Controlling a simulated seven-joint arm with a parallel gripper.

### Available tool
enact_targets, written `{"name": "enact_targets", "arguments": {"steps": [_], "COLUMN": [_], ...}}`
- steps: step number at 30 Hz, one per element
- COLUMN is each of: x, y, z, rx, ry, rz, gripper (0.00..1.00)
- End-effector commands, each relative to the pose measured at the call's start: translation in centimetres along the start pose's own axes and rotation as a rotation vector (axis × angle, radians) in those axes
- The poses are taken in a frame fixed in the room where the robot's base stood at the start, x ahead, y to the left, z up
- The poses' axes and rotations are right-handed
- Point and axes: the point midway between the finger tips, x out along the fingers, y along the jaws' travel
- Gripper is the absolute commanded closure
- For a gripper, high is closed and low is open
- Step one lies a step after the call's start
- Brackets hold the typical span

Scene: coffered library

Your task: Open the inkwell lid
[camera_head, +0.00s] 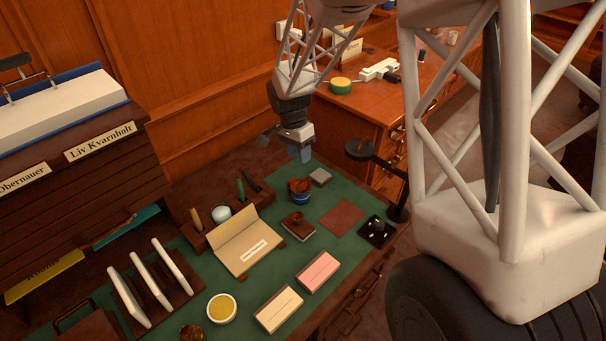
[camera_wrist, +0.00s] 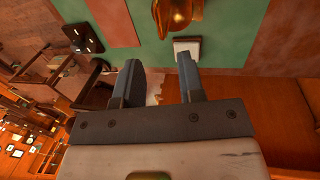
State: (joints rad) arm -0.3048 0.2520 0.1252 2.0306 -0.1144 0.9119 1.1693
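The inkwell (camera_head: 300,196) appears to be the small round pot with a blue body and a copper-brown top, at the far part of the green desk mat. Its lid (camera_head: 299,185) looks down on the pot, but its exact angle is too small to tell. In the wrist view a shiny copper-gold rounded thing, likely the lid (camera_wrist: 176,14), shows at the top edge, cut off by the frame. My gripper (camera_head: 286,146) is above the desk's far end, behind and above the inkwell. In the wrist view its fingers (camera_wrist: 158,75) are apart with nothing between them.
A small pale square block (camera_head: 320,176) lies close right of the inkwell. A pen tray (camera_head: 238,203) stands to its left, a stamp block (camera_head: 298,225) in front. A dark lamp-like stand (camera_head: 375,155) rises at the desk's right edge. A red-brown square (camera_head: 342,217) lies flat nearby.

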Motion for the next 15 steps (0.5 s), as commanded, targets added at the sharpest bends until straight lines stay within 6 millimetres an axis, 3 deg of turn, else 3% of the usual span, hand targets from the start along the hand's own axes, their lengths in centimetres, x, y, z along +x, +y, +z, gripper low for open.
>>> {"name": "enact_targets", "arguments": {"steps": [8,15], "x": [0.2,1.7], "y": [0.0,0.0], "z": [0.0,0.0], "rx": [-0.001,-0.001], "ry": [0.0,0.0], "rz": [0.0,0.001], "gripper": [0.64,0.64]}}
